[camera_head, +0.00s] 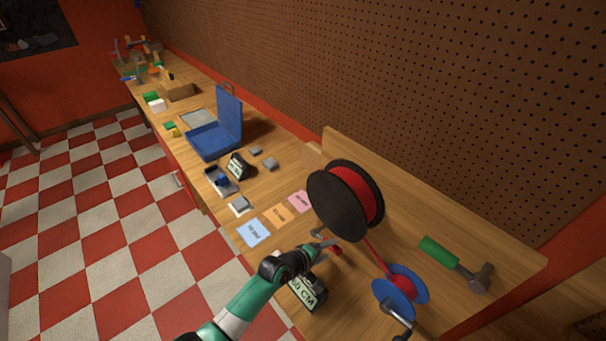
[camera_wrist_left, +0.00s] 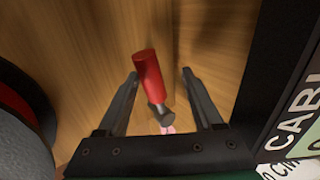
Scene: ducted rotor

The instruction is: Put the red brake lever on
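The red brake lever (camera_wrist_left: 147,75) has a red grip and a grey metal end. In the left wrist view it lies between the two fingers of my left gripper (camera_wrist_left: 160,76), nearer the left finger, with gaps at both sides. The gripper is open. In the head view my left gripper (camera_head: 325,241) is low over the bench beside the big black reel, and a bit of red shows at its fingers. A black reel (camera_head: 333,213) wound with red cable stands there. The cable runs to a blue reel (camera_head: 418,285) with a crank. My right gripper is not visible.
A black cable-length sign (camera_head: 308,294) stands close beside my left gripper; it also shows in the left wrist view (camera_wrist_left: 293,115). A green-handled tool (camera_head: 438,250) lies right. Coloured cards (camera_head: 254,233) and an open blue case (camera_head: 208,141) lie farther along the workbench.

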